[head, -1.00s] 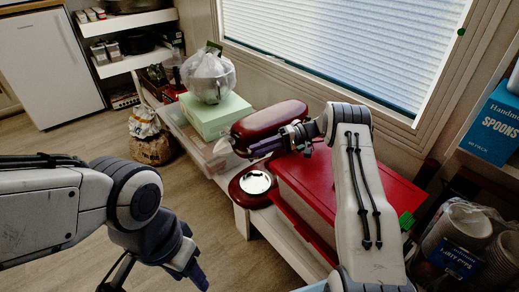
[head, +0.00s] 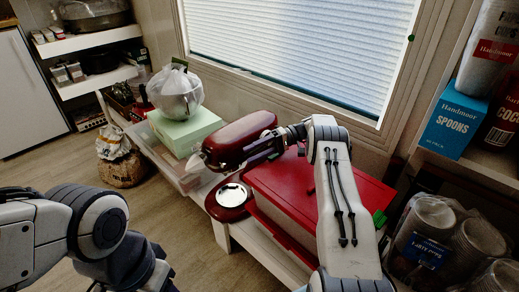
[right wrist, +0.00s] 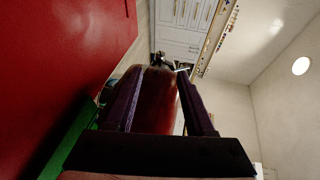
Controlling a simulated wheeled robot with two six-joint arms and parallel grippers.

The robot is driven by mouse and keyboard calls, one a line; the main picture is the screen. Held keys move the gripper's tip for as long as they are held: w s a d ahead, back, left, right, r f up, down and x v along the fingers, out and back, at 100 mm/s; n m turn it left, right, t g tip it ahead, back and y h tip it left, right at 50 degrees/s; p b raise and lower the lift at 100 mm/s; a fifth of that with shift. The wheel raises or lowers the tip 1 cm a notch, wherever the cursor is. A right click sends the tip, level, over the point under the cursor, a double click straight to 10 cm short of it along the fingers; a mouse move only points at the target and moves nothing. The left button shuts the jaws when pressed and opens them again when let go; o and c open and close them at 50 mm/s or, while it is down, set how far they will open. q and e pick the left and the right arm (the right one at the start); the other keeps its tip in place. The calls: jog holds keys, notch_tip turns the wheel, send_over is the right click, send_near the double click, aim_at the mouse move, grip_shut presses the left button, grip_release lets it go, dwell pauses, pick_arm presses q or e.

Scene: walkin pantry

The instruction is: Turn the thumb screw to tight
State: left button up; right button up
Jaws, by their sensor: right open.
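A dark red stand mixer head (head: 240,138) lies lengthwise over its red base, which holds a round silver plate (head: 232,195). I cannot make out the thumb screw in either view. My right gripper (head: 258,149) is open, with its dark purple fingers at the near side of the mixer head, toward its right end. In the right wrist view, the red mixer body (right wrist: 157,95) shows between the spread fingers (right wrist: 160,100). I cannot tell if they touch it. My left arm comes in at the lower left; its gripper is cut off by the bottom edge.
A red-lidded box (head: 345,190) stands right of the mixer, under my right arm. A pale green box (head: 186,131) with a bagged bowl (head: 175,94) stands to the left. Shelves at right hold a blue spoons box (head: 453,120) and bagged cups (head: 432,225).

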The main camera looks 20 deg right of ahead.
jog(key=shift+v, duration=1.35)
jog(key=shift+a, duration=0.1)
